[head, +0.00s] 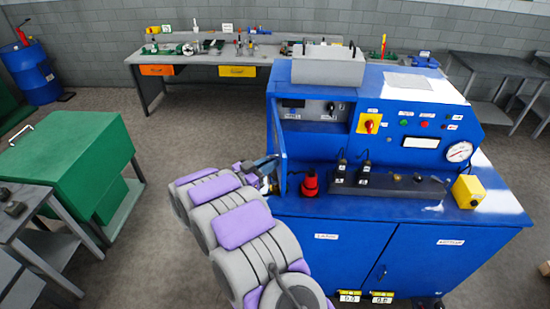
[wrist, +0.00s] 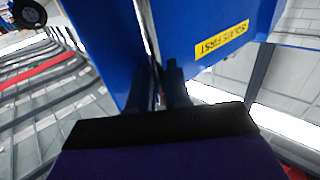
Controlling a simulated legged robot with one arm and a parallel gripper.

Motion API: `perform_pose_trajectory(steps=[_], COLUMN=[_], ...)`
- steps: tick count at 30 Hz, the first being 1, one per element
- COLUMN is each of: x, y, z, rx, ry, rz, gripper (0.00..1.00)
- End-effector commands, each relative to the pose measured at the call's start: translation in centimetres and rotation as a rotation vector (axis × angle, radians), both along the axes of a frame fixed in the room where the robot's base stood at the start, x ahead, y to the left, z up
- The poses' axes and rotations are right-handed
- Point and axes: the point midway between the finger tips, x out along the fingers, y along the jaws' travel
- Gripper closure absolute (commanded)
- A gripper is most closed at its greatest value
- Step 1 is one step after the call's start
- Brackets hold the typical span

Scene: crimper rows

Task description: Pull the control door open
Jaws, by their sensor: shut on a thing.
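The control door (head: 279,145) is a narrow blue panel at the left front of the blue machine. In the head view it stands out from the machine's front, seen nearly edge-on, and the recessed controls (head: 318,110) beside it are exposed. My gripper (head: 272,163) is at the door's lower left edge, partly hidden by my arm. In the wrist view the dark fingers (wrist: 160,88) are shut on the door's edge, between blue surfaces. A yellow label reading "ISOLATE FIRST" is on the blue panel (wrist: 222,40) at right. The exact contact is too dark to tell.
A red knob (head: 310,184) and a black valve block (head: 388,185) sit on the machine's ledge right of the door. A green cabinet (head: 70,165) stands at left. A long workbench (head: 205,58) runs along the back wall. The floor between them is clear.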

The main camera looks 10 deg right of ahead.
Motion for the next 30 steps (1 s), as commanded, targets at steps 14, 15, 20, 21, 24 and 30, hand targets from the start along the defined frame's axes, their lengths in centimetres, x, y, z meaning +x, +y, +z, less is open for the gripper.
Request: perform_pose_trajectory(steps=[14, 15, 20, 21, 24, 30], x=[0.9, 0.9, 0.9, 0.9, 0.9, 0.9], y=[3.1, 3.2, 3.1, 3.1, 3.0, 3.0], z=[0.5, 0.5, 0.5, 0.5, 0.5, 0.5], rx=[-0.002, -0.002, -0.001, -0.001, -0.001, -0.001], ry=[-0.011, -0.011, -0.011, -0.011, -0.011, -0.009], rz=[0.009, 0.009, 0.01, 0.01, 0.009, 0.009], gripper=[1.0, 1.0, 1.0, 1.0, 1.0, 0.76])
